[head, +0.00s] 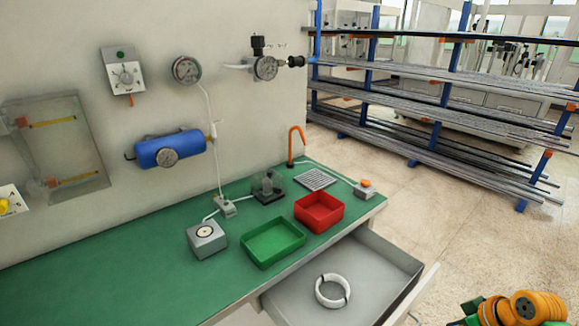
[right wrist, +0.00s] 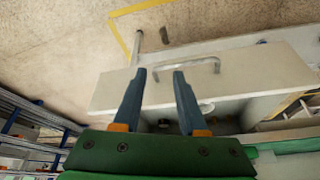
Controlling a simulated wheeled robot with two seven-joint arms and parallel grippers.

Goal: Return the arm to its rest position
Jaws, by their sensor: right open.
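My right gripper (right wrist: 159,74) is open in the right wrist view, its two blue fingers apart with nothing between them. Beyond the fingertips is the pale front of the open drawer (right wrist: 110,92) with its metal handle (right wrist: 190,70). I cannot tell whether the fingers touch it. In the head view, orange and green parts of my right arm show at the bottom right corner, to the right of the drawer (head: 385,258); the fingers are not visible there. My left gripper is in neither view.
A white ring (head: 332,291) lies in the drawer. The green bench (head: 130,280) holds a green tray (head: 272,242), a red tray (head: 319,210) and a grey box (head: 207,240). A pipe rack (head: 440,110) stands at the back right. Floor (head: 480,220) between is clear.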

